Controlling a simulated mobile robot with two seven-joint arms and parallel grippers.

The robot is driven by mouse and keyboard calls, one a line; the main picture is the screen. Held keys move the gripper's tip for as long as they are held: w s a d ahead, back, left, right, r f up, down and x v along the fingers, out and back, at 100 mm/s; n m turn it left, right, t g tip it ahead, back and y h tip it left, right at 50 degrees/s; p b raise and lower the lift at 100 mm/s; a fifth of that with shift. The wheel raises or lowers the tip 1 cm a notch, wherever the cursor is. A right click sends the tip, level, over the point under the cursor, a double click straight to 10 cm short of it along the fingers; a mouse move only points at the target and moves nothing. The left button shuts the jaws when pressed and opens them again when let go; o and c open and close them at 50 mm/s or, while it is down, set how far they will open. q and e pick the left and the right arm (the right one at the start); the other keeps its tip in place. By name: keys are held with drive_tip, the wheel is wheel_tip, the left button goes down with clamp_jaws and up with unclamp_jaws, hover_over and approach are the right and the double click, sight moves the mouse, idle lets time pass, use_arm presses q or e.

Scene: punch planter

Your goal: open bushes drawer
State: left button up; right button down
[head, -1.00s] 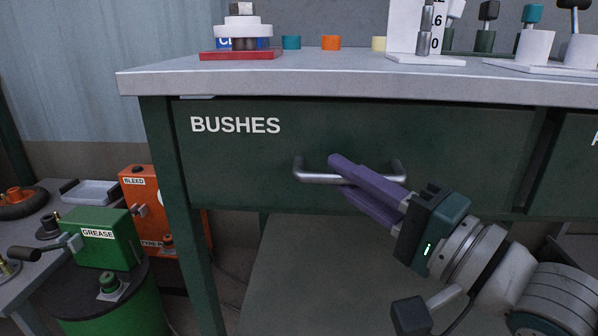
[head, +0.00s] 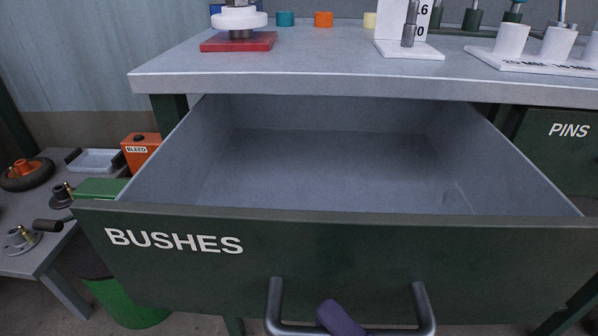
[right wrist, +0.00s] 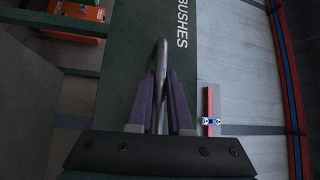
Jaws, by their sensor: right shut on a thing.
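The dark green BUSHES drawer (head: 185,258) is pulled far out of the bench in the head view. Its grey inside (head: 330,165) shows bare. Its metal bar handle (head: 275,300) is at the bottom edge of the view. My right gripper (head: 338,318) is at the handle's bar, with only a purple finger showing there. In the right wrist view, the gripper's two purple fingers (right wrist: 161,80) are closed on either side of the handle bar (right wrist: 161,55). My left gripper is not in view.
The grey bench top (head: 310,68) holds a red plate (head: 238,42), coloured rings and white cups (head: 512,38). A closed PINS drawer (head: 560,150) is at right. A side table (head: 30,235) with parts stands at left, near a green drum (head: 125,305).

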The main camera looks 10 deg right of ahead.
drive_tip(key=shift+s+a, duration=0.2)
drive_tip(key=shift+s, duration=0.45)
drive_tip(key=shift+s+a, duration=0.2)
drive_tip(key=shift+s, duration=0.45)
drive_tip(key=c, duration=0.8)
unclamp_jaws()
drive_tip(key=shift+c, duration=0.2)
drive_tip(key=v, duration=1)
